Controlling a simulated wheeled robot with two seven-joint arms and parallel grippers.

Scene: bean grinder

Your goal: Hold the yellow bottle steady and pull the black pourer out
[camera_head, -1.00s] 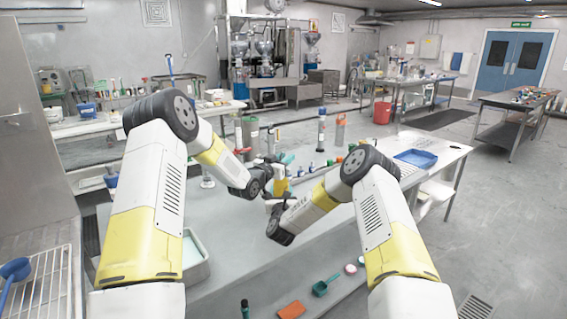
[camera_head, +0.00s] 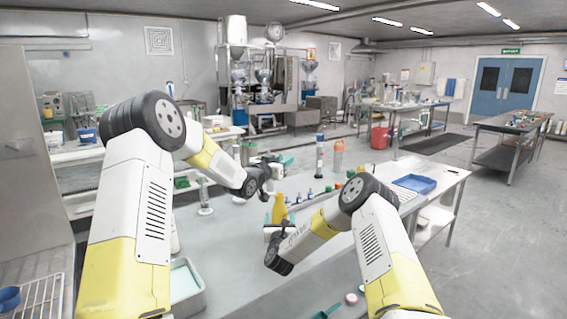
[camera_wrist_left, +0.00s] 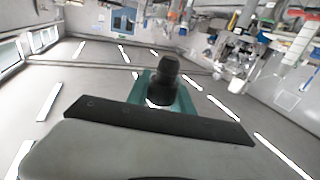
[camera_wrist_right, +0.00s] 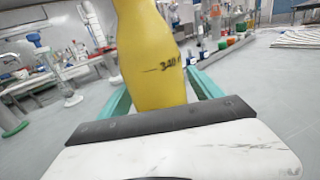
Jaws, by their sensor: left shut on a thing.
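The yellow bottle (camera_head: 279,208) stands near the middle of the head view and fills the centre of the right wrist view (camera_wrist_right: 148,55), with dark writing on its side. My right gripper (camera_wrist_right: 160,90) has its teal fingers on both sides of the bottle and looks shut on it. My left gripper (camera_head: 283,161) is up above and left of the bottle. In the left wrist view the black pourer (camera_wrist_left: 163,80) is between its teal fingers. The pourer is apart from the bottle. The bottle's mouth is not clear in the head view.
A pale basin (camera_head: 186,287) is at the front left. Bare grey tabletop lies left of the bottle.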

